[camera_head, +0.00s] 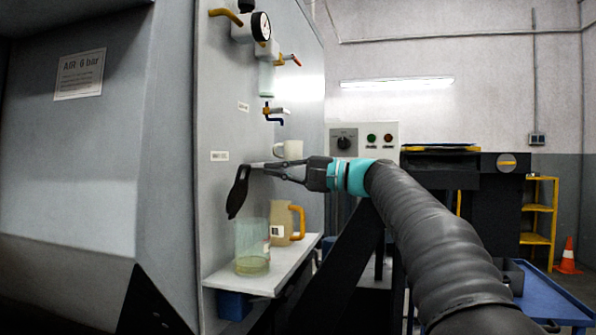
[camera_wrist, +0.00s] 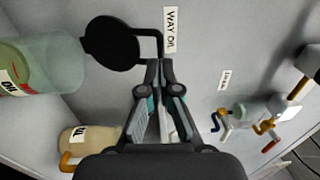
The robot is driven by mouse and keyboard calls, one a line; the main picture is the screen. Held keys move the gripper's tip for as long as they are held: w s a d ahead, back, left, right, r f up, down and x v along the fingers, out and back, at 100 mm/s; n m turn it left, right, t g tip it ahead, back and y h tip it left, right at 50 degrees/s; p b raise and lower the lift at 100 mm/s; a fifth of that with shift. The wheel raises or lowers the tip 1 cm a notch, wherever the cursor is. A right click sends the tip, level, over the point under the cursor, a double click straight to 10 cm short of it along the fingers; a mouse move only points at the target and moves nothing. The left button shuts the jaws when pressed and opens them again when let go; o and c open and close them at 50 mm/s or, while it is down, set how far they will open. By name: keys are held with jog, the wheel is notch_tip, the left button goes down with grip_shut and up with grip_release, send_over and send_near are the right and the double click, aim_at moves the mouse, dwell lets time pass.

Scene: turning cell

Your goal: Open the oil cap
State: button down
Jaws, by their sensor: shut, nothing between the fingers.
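The oil cap is a black round lid (camera_head: 238,192) on a short black arm at the grey cabinet wall. In the head view it is tilted, with its top near my fingertips. In the wrist view the lid (camera_wrist: 111,43) is at the upper left, its bent arm running to the WAY OIL label (camera_wrist: 171,29). My gripper (camera_head: 257,166) is shut and empty at the wall; its tips (camera_wrist: 167,64) are just beside the bent arm. I cannot tell whether they touch. A clear vessel with yellowish liquid (camera_head: 252,249) stands below the lid; no filler opening is clearly visible.
A tan jug (camera_head: 281,224) with an orange handle stands beside the vessel on a white shelf (camera_head: 231,280). Valves and a gauge (camera_head: 261,26) stick out from the wall above.

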aim_at(247, 167)
jog(key=shift+x, duration=2.05)
jog(key=a+p, duration=0.1)
jog(key=w+a+r+p, duration=0.1)
jog(key=p, duration=0.1)
jog(key=shift+a+r, duration=0.35)
jog(key=shift+a, duration=0.05)
jog(key=shift+w+a, duration=0.15)
jog(key=shift+a, duration=0.05)
jog(key=shift+f, duration=0.15)
jog(key=shift+d, duration=0.15)
jog(key=s+d+r, duration=0.1)
jog(key=s+d, duration=0.1)
jog(key=d, duration=0.4)
jog(key=s+d+r, duration=0.1)
jog(key=s+d, duration=0.1)
jog(key=d, duration=0.4)
jog(key=shift+s+d+r, duration=0.3)
jog(key=shift+d+r, duration=0.1)
